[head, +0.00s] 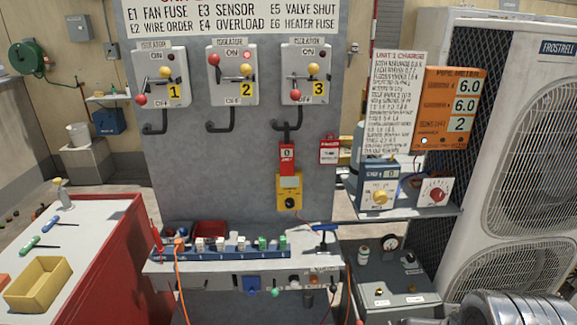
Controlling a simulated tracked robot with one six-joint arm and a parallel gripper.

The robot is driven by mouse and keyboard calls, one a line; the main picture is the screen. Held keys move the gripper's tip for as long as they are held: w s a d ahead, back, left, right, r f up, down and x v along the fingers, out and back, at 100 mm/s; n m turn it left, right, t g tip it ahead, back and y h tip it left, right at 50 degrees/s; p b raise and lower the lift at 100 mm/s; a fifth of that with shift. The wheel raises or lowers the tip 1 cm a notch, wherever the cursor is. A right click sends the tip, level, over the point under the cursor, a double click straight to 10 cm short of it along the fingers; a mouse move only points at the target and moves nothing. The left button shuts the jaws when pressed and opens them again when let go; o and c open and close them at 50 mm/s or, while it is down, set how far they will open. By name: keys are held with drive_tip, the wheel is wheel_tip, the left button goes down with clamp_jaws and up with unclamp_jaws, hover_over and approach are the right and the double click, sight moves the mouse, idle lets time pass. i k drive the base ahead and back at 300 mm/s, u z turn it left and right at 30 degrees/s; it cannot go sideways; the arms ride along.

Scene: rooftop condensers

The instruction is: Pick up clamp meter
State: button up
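A red-and-yellow device hangs on the grey panel below isolator 3. A dark, ribbed rounded part at the bottom right edge looks like part of my arm. My gripper's fingers are not in view.
Below the panel is a narrow bench (215,262) with a terminal strip and wires. A red-sided cart (110,245) holds screwdrivers and a yellow tray (38,284). A blue device (380,172) stands on a right shelf, beside a large condenser (540,150).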

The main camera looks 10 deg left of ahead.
sight(286, 147)
drive_tip(key=k, duration=0.65)
drive_tip(key=u, duration=1.4)
drive_tip(key=i, duration=1.45)
drive_tip(key=u, duration=0.05)
